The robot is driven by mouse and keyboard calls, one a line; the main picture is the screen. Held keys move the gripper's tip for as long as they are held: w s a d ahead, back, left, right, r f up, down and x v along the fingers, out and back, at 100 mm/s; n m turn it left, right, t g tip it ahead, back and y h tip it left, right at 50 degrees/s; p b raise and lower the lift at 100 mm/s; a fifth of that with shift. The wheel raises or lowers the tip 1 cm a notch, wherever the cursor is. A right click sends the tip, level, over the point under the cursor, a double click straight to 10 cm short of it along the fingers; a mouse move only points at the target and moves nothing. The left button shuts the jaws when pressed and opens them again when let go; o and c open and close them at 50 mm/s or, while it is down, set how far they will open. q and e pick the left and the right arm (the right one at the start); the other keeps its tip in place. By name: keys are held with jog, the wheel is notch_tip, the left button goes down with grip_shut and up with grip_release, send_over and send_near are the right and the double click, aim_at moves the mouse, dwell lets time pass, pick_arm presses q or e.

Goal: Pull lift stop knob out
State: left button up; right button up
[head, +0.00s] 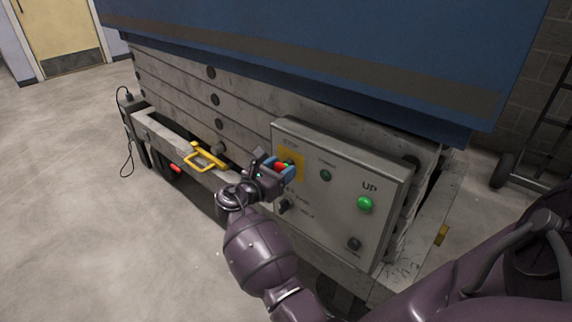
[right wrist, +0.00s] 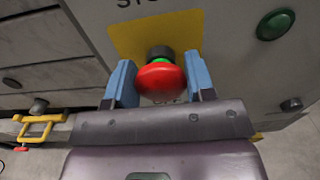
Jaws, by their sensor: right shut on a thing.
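The control box (head: 338,205) is a grey metal panel on the side of the lift. Its red stop knob (right wrist: 161,78) is round, with a green ring and a dark collar behind it, on a yellow plate (right wrist: 188,30) under lettering that is partly cut off. My right gripper (head: 279,168) is at the upper left of the box, its blue fingers on either side of the knob and shut on it. My left gripper is not in view.
A green button (head: 365,204) marked UP, a dark green button (head: 326,175) and black knobs (head: 354,244) are on the same panel. The blue lift platform (head: 330,50) overhangs the box. A yellow handle (head: 205,156) sticks out to the left. Open floor lies at the left.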

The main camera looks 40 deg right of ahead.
jog(key=shift+a+f, duration=0.1)
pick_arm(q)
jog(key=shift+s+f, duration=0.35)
pick_arm(e)
jog(key=o, duration=1.3)
jog(key=shift+c, duration=0.2)
jog(key=shift+a, duration=0.1)
jog(key=shift+a, duration=0.2)
pick_arm(q)
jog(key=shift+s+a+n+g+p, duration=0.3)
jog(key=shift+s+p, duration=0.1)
jog(key=shift+p, duration=0.4)
pick_arm(e)
jog(key=a, duration=1)
jog(key=shift+s+a, duration=0.15)
jog(key=shift+s, duration=0.3)
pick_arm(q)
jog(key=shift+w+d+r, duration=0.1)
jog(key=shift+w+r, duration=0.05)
